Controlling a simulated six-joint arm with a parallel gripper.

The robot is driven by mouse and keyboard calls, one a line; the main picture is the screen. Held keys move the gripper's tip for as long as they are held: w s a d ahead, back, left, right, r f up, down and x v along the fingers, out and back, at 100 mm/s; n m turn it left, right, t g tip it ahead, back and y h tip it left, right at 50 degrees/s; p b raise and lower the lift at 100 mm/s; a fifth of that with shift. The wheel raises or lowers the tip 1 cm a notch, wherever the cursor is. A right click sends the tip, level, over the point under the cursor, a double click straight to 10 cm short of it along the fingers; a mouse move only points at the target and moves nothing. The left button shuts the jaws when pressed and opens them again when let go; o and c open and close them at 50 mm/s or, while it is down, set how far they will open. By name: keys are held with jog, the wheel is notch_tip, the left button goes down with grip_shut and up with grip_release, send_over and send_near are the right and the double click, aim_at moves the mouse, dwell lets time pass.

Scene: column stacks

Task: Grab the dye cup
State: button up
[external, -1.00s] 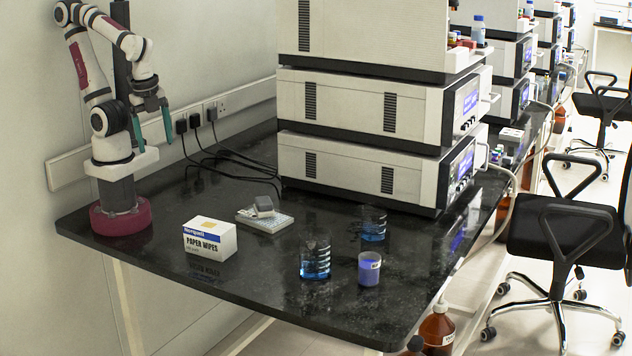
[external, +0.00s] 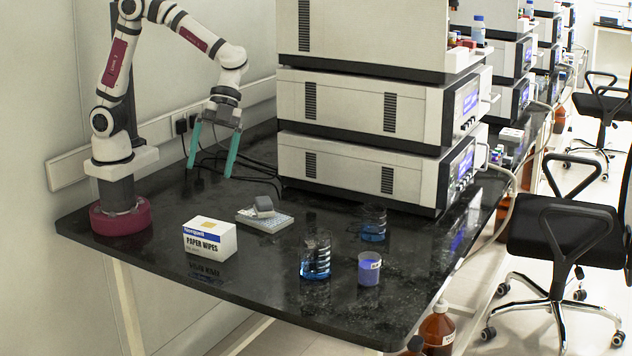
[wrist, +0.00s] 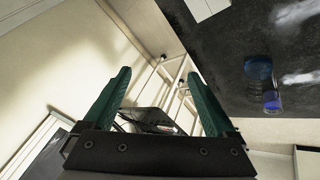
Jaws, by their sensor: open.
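The dye cup (external: 369,269), a small cup of violet-blue dye with a white label near its rim, stands upright at the bench's front right. It also shows at the right of the wrist view (wrist: 271,102), next to a beaker. My gripper (external: 209,172) is open and empty, its two green fingers spread and pointing down. It is above the back left of the bench, well apart from the cup. In the wrist view my gripper (wrist: 158,73) has nothing between its fingers.
A glass beaker with blue liquid (external: 315,258) stands just left of the cup, and another beaker (external: 373,225) stands behind it. A paper wipes box (external: 210,240) and a small pale tray (external: 246,219) with a grey object stand left. Stacked instruments (external: 360,110) fill the back.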

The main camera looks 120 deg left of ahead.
jog(key=w+a+f+t+h, duration=0.2)
jog(key=w+a+f+t, duration=0.15)
jog(key=w, duration=0.65)
jog(key=t, duration=0.6)
send_near(374, 267)
jog(key=shift+f+t+x, duration=0.2)
jog(key=shift+t+x, duration=0.05)
jog(key=shift+x, duration=3.55)
grip_shut()
